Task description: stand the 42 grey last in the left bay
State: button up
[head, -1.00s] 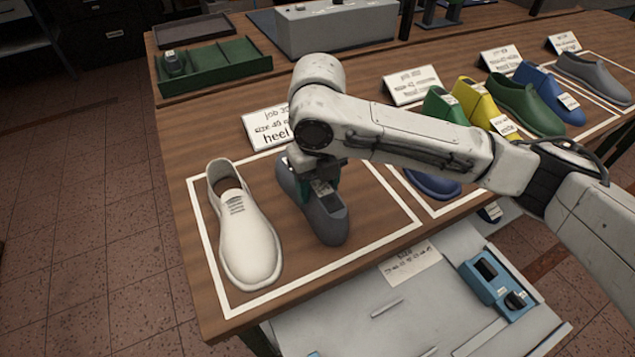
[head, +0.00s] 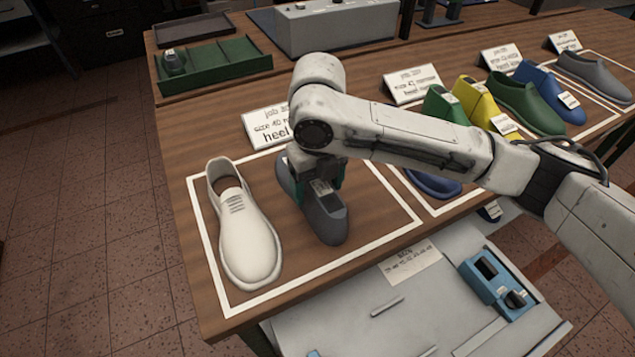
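A dark grey last (head: 328,224) is inside the white-outlined left bay (head: 405,229), right of a white shoe (head: 245,235). Its toe points toward the bay's front edge and a small label shows on its top. The size on the label is too small to read. My gripper (head: 319,190) is over the last from above, with its greenish fingers on either side of it. Whether the fingers press on the last or stand slightly apart is unclear. The last looks upright and at or very near the tabletop; its underside is hidden.
A job sign (head: 262,127) stands behind the bay. A blue last (head: 433,184) is partly hidden under my arm in the neighbouring bay. Green (head: 525,102), yellow (head: 478,103) and other lasts stand at the right. A green tray (head: 215,68) is at the back left.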

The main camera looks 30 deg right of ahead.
jog(key=shift+o, duration=0.7)
notch_tip(320, 180, up, 11)
jog(key=shift+f, duration=0.1)
dwell(0.4)
